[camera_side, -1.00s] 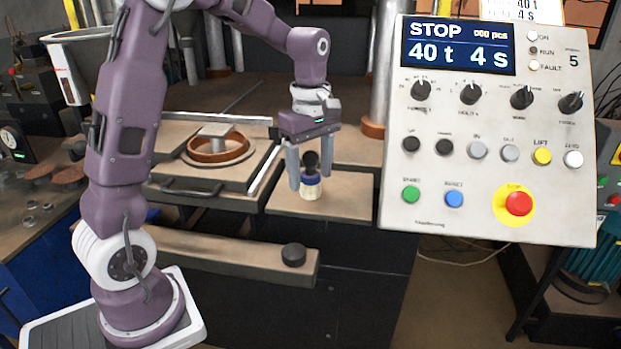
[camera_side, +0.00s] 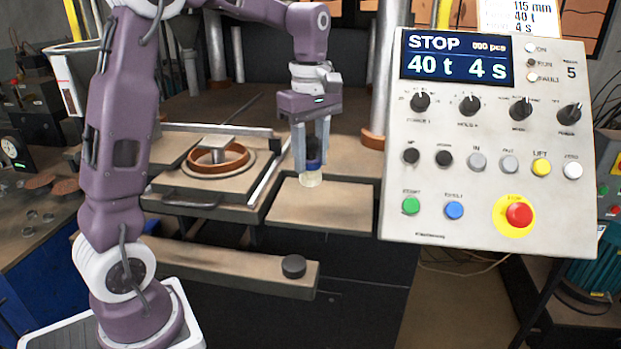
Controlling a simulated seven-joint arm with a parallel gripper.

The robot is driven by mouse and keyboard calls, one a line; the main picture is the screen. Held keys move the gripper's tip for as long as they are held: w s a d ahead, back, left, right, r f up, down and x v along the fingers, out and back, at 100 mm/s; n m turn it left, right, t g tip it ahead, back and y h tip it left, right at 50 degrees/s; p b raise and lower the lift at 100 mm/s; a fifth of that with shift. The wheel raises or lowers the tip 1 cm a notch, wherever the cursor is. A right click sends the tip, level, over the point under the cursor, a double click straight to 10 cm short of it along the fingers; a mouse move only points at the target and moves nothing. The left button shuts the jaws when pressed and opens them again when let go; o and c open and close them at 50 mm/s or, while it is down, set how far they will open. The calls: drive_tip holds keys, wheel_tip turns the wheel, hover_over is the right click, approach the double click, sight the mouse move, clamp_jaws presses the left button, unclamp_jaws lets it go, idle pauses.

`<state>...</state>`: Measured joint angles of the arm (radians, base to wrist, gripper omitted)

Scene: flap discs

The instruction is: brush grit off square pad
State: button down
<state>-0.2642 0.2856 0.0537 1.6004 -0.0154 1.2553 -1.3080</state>
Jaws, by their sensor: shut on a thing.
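A small brush with a dark handle, a blue band and pale bristles (camera_side: 310,180) is upright between the fingers of my gripper (camera_side: 312,165). The fingers are shut on its dark upper part, bristles down. The brush shows over the back of the flat brown square pad (camera_side: 328,208), to the right of the slide rail. I cannot tell whether the bristles touch the pad or hang just above it. The pad's bare top looks dusty brown; single grains of grit are too small to make out.
A plate with a round copper-coloured ring (camera_side: 220,160) lies left of the pad. The control panel (camera_side: 490,140) stands close on the right, reading STOP. A beam with a black knob (camera_side: 293,266) runs in front. Steel columns stand behind.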

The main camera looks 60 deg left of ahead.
drive_tip(key=shift+n, duration=0.3)
drive_tip(key=r, duration=0.1)
drive_tip(key=a+r, duration=0.1)
drive_tip(key=r, duration=0.2)
drive_tip(key=shift+a+r, duration=0.25)
drive_tip(key=shift+r, duration=0.05)
drive_tip(key=s+a+r+n, duration=0.3)
drive_tip(key=a, duration=0.4)
drive_tip(key=s+a+r+n, duration=0.2)
drive_tip(key=s+a+n, duration=0.1)
drive_tip(key=a, duration=0.4)
drive_tip(key=s+a+r+n, duration=0.3)
drive_tip(key=a, duration=0.5)
drive_tip(key=shift+m, duration=0.3)
drive_tip(key=f, duration=0.5)
drive_tip(key=d+f, duration=0.1)
drive_tip(key=f, duration=0.2)
drive_tip(key=shift+s+d, duration=0.1)
drive_tip(key=shift+s, duration=0.25)
drive_tip(key=shift+s+d, duration=2.1)
drive_tip(key=shift+s, duration=0.05)
drive_tip(key=shift+w+a, duration=2.5)
wheel_tip(320, 180, up, 8)
drive_tip(key=shift+d, duration=0.15)
